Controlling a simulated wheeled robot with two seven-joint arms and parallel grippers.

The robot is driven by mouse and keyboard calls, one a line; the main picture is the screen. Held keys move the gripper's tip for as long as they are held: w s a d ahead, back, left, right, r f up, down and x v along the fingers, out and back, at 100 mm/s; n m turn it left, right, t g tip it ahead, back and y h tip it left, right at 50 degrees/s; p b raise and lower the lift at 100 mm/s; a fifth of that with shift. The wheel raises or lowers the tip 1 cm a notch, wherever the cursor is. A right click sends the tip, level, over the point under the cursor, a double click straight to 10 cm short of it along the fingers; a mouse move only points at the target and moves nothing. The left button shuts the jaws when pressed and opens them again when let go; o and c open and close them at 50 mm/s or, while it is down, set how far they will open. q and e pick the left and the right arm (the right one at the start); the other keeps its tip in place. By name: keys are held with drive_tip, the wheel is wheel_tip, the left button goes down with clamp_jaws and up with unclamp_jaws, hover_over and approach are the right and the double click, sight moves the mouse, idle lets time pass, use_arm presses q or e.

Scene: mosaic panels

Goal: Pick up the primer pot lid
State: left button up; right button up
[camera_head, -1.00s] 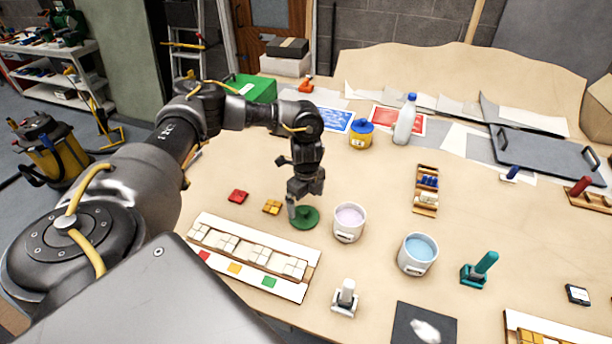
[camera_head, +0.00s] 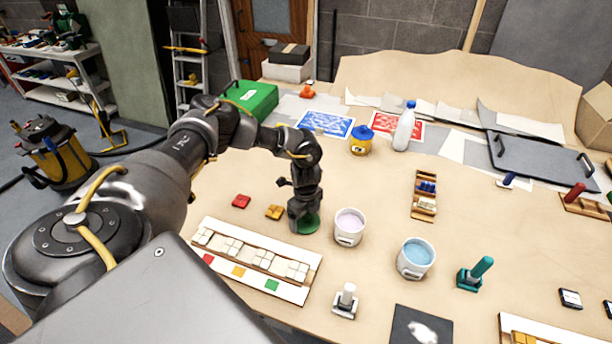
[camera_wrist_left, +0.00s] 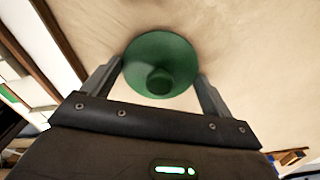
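The primer pot lid is a round green disc with a knob. In the wrist view the lid (camera_wrist_left: 160,55) lies on the table with its knob towards the camera. My left gripper (camera_wrist_left: 157,75) is open, with one finger at each side of the lid. In the head view my left gripper (camera_head: 303,225) points down over the lid (camera_head: 313,223) and hides much of it. The pot with pale lilac contents (camera_head: 349,227) stands uncovered just right of the lid. My right gripper is not in view.
A pot of blue liquid (camera_head: 416,258) stands further right. The mosaic panel (camera_head: 306,293) lies in front, left of a white-handled tool (camera_head: 345,301). Red tiles (camera_head: 241,201) and yellow tiles (camera_head: 274,212) lie left of the gripper.

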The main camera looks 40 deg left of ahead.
use_arm(q)
drive_tip(key=shift+c, duration=1)
drive_tip(key=shift+w, duration=0.1)
